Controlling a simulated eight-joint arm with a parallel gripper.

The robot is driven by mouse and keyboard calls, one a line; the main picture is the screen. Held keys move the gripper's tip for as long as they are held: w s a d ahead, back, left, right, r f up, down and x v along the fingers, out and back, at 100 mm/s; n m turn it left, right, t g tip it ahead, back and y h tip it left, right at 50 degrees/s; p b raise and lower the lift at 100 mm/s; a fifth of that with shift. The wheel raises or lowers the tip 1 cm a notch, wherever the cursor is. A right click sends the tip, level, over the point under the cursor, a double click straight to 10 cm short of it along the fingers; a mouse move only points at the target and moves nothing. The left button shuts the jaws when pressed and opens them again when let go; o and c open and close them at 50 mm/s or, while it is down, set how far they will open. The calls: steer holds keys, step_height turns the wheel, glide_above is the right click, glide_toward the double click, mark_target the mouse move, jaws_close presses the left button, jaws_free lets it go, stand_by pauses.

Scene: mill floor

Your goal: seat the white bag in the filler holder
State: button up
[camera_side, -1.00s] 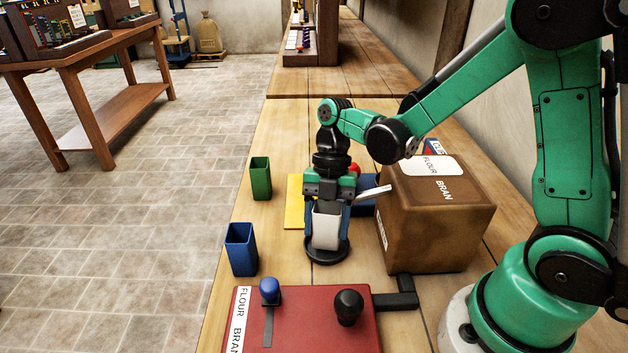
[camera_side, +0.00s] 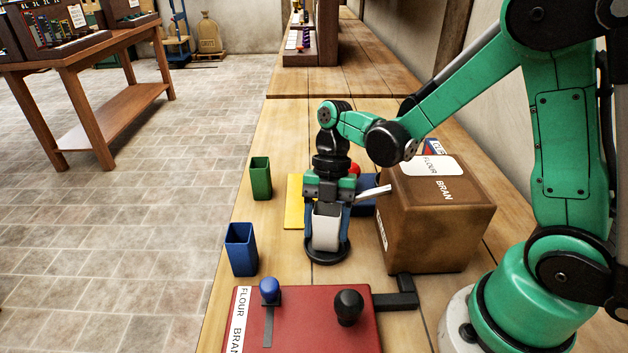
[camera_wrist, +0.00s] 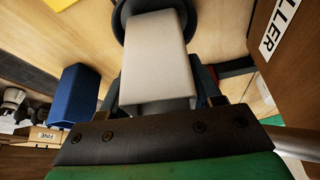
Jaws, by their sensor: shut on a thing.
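The white bag (camera_side: 326,231) is upright between the fingers of my gripper (camera_side: 327,238), which is shut on it. In the wrist view the bag (camera_wrist: 158,58) fills the middle, with a finger of my gripper (camera_wrist: 157,95) on each side. The bag's lower end is over a round black holder (camera_side: 327,256), which also shows in the wrist view (camera_wrist: 120,8) around the bag's far end. The holder stands beside the brown filler box (camera_side: 436,222). Whether the bag's bottom rests on the holder's base is hard to tell.
A blue bin (camera_side: 241,250) and a green bin (camera_side: 260,180) stand to the left. A red panel (camera_side: 310,325) with a blue knob (camera_side: 269,290) and a black knob (camera_side: 347,306) is in front. A white spout (camera_side: 374,191) juts from the box.

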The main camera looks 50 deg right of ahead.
steer(key=shift+f, duration=0.45)
steer(key=o, duration=1.1)
steer(key=shift+c, duration=0.2)
steer(key=shift+r, duration=0.15)
steer(key=v, duration=1)
steer(key=shift+r, duration=0.35)
steer(key=shift+w+d, duration=0.1)
steer(key=shift+d, duration=0.05)
